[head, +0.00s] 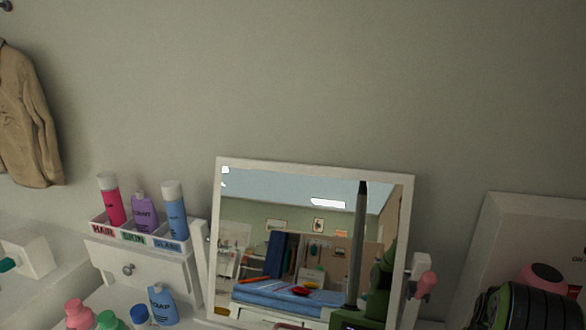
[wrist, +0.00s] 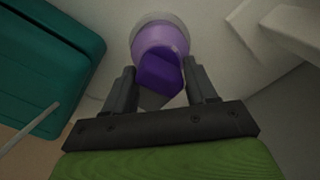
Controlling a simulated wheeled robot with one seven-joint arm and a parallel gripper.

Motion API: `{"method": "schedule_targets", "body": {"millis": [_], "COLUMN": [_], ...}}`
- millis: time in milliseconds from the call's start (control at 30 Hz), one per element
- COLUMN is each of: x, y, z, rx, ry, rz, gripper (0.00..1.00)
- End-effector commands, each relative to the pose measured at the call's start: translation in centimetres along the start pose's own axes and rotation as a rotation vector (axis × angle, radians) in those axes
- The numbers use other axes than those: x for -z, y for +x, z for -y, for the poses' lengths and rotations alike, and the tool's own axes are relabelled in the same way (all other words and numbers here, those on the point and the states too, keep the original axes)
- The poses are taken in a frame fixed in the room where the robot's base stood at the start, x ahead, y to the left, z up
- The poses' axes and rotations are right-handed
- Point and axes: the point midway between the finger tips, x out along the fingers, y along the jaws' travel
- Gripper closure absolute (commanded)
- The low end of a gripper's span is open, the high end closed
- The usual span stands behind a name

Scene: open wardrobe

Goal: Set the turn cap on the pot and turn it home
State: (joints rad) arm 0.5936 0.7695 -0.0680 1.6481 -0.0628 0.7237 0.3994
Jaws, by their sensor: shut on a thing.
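In the wrist view my gripper (wrist: 159,70) is closed around a purple turn cap (wrist: 158,74), which has a dark purple grip part and a lighter lilac round part beyond it. A pale grey round edge shows just behind the lilac part; it may be the pot, but I cannot tell for sure. Whether the cap touches or sits on the pot is hidden from this angle. In the head view neither the cap nor my gripper can be made out clearly.
A teal box (wrist: 45,65) lies left of my gripper, and a white piece (wrist: 292,30) is at the right. In the head view a framed mirror (head: 212,245) stands mid-table, with several bottles and a white drawer unit (head: 150,275) to its left.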

Motion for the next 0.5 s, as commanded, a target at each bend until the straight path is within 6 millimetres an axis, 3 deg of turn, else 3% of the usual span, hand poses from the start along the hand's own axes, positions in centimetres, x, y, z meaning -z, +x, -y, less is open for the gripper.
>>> {"method": "schedule_targets", "body": {"millis": [500], "x": [0.03], "y": [0.05], "z": [-0.12], "rx": [-0.001], "ry": [1.134], "rz": [-0.001], "gripper": [1.0]}}
